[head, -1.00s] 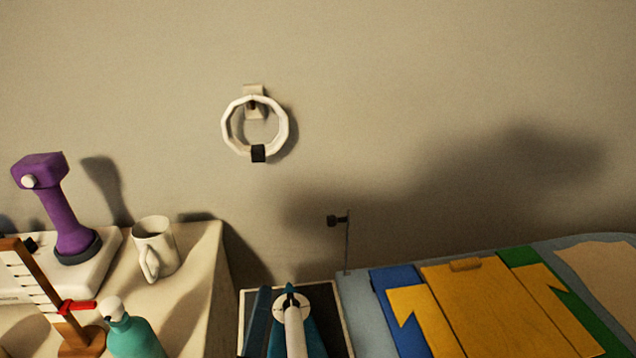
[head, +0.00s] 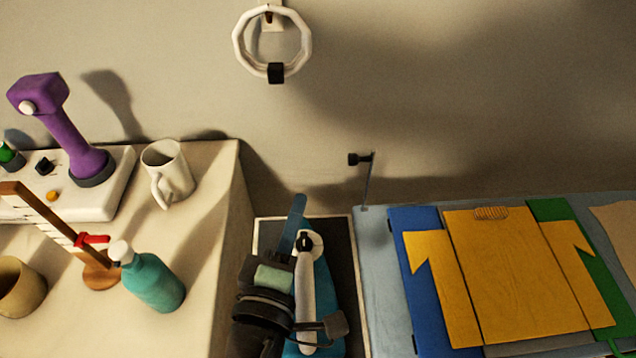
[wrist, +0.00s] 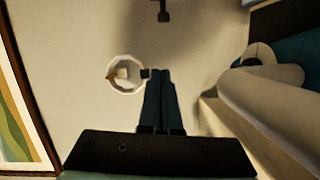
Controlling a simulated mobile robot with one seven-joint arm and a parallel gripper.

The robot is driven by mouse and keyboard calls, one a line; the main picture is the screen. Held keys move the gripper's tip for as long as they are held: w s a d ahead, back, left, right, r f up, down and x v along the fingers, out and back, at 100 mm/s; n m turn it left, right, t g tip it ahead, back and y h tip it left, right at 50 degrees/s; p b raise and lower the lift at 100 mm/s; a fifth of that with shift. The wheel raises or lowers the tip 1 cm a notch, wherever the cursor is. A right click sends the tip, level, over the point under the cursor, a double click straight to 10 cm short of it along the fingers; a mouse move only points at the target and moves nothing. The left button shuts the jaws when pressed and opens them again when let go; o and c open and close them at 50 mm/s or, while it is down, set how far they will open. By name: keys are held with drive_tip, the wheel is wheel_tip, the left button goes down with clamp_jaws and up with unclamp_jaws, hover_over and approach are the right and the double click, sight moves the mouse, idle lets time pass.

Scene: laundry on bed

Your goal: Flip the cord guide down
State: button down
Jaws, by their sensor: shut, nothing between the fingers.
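What looks like the cord guide (head: 368,182) is a thin upright rod with a dark knob at its top, at the back left corner of the pale blue surface (head: 375,285) in the head view. In the wrist view its dark knob (wrist: 163,14) shows at the top edge, beyond my fingertips and apart from them. My gripper (wrist: 164,72) has its two dark blue fingers together, with nothing between them. In the head view my gripper is low in the middle, left of and below the cord guide. Part of it overlaps clutter there.
A yellow shirt (head: 515,285) lies on the pale blue surface. A white ring (head: 238,50) hangs on the wall. On the left table stand a mug (head: 170,175), a teal bottle (head: 152,283) and a purple dumbbell-like object (head: 65,125). The wall around the guide is clear.

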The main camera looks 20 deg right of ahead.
drive_tip(key=w+d+f+p, duration=0.1)
drive_tip(key=w+d+p, duration=0.1)
drive_tip(key=w+d, duration=0.4)
drive_tip(key=shift+w+d+p, duration=0.35)
drive_tip(key=shift+w+d, duration=0.05)
drive_tip(key=shift+d, duration=0.95)
drive_tip(key=shift+r, duration=0.1)
